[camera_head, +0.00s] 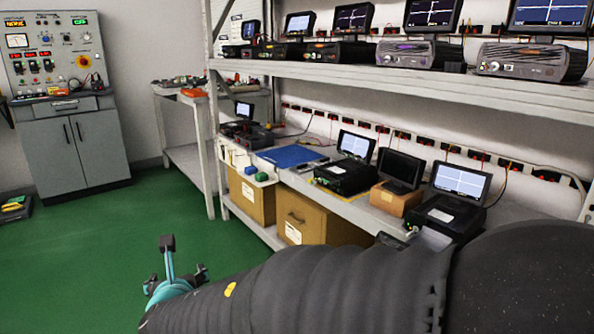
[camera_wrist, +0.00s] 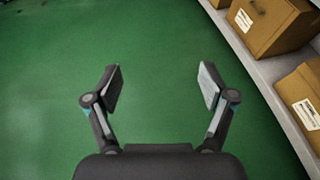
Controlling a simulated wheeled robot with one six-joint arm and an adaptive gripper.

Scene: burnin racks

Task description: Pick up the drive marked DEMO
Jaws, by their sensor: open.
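No drive with a readable DEMO mark shows in either view. My gripper (camera_head: 176,270) is at the lower left in the head view, over the green floor and apart from the rack. In the wrist view my gripper (camera_wrist: 160,88) is open and empty, with bare floor between its fingers. My dark arm hides the lower right of the head view.
The rack's bench shelf (camera_head: 350,208) carries a blue mat (camera_head: 291,156) and a small cardboard box (camera_head: 395,198). Cardboard boxes (camera_head: 305,217) sit below; one shows in the wrist view (camera_wrist: 270,22). A grey control cabinet (camera_head: 75,150) stands back left. Green floor (camera_head: 110,240) is clear.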

